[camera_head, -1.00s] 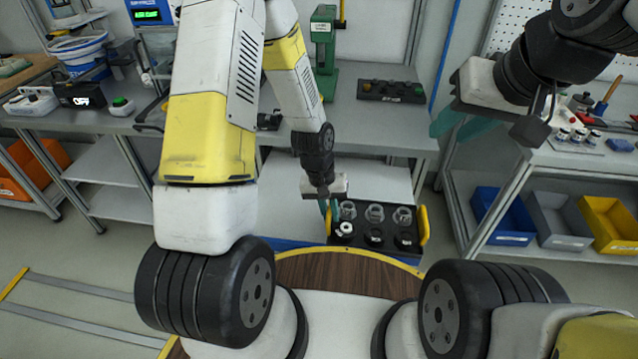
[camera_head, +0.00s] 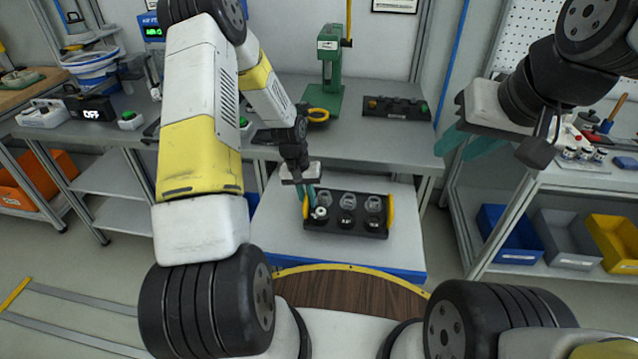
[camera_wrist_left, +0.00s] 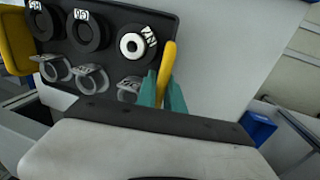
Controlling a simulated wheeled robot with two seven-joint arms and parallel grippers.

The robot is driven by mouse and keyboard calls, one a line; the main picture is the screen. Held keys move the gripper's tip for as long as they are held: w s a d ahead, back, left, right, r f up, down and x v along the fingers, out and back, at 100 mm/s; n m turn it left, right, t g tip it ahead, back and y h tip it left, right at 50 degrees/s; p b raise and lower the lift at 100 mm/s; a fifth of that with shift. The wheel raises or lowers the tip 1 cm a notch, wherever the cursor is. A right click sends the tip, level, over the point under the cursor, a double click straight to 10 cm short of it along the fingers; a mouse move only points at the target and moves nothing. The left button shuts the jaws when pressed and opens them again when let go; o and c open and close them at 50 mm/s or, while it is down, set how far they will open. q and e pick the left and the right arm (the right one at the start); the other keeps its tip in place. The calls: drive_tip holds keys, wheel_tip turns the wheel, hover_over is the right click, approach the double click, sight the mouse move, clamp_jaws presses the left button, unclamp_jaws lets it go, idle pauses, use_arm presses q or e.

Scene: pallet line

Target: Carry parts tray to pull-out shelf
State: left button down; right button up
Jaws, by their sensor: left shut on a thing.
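The black parts tray (camera_head: 330,228) has yellow end handles, clear cups and dark round holders, one with a white ring. It is over the light pull-out shelf (camera_head: 275,238) with the blue front edge; I cannot tell whether it touches the surface. My left gripper (camera_head: 308,200) is shut on the tray's left yellow handle. In the left wrist view, the fingers (camera_wrist_left: 163,95) clasp this handle (camera_wrist_left: 167,68), and the tray (camera_wrist_left: 112,18) extends to the left. My right gripper (camera_head: 463,142) is empty, away from the tray at the right, its teal fingers apart.
The grey workbench (camera_head: 375,132) above the shelf carries a green press (camera_head: 330,75) and a black button box (camera_head: 396,108). Blue, grey and yellow bins (camera_head: 510,235) stand on a rack at the right. The shelf has bare room around the tray.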

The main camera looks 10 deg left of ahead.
use_arm(q)
drive_tip(key=shift+w+a+f, duration=0.15)
drive_tip(key=shift+w, duration=0.1)
drive_tip(key=shift+f, duration=1.55)
drive_tip(key=c, duration=1.5)
unclamp_jaws()
drive_tip(key=shift+s, duration=0.1)
